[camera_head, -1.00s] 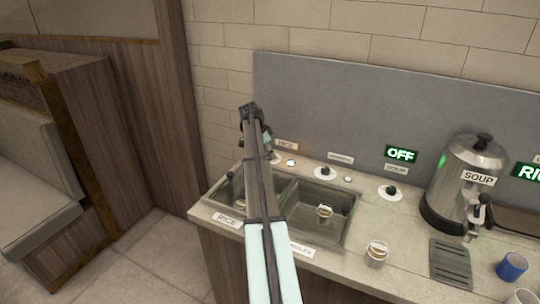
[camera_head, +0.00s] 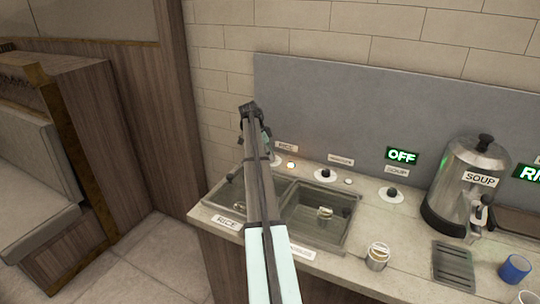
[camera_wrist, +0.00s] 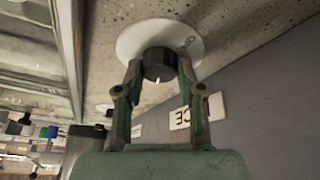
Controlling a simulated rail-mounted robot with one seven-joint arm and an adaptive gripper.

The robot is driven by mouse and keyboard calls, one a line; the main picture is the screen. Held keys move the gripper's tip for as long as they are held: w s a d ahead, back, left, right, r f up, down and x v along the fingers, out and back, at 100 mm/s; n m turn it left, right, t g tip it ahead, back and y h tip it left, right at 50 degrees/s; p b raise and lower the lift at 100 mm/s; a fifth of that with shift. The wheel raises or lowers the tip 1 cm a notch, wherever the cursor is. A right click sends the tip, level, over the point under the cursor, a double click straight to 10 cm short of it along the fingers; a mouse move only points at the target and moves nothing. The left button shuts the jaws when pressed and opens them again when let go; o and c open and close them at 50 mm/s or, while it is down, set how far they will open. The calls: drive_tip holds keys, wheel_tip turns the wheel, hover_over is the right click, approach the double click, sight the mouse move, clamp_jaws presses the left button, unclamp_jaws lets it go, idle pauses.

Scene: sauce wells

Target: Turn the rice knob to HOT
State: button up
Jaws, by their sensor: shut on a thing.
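The rice knob (camera_wrist: 159,62) is a black dial on a round white plate (camera_wrist: 132,37) in the wrist view. My gripper (camera_wrist: 158,76) has its two fingers on either side of the knob and is shut on it. A short white mark shows on the knob, facing the palm. Lettering at the plate's edge is too small to read. A label ending in "CE" (camera_wrist: 193,112) is beside the right finger.
Two sunken wells (camera_head: 330,246) lie in the counter under my arm. Two more knobs (camera_head: 325,174) (camera_head: 391,192) stand to the right, with a steel soup pot (camera_head: 470,185) beyond. A grey panel (camera_head: 350,105) rises behind. A metal cup (camera_head: 377,256) stands at the front.

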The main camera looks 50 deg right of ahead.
drive_tip(key=o, duration=1.1)
drive_tip(key=shift+f, duration=0.1)
drive_tip(key=shift+o, duration=0.2)
drive_tip(key=v, duration=1.2)
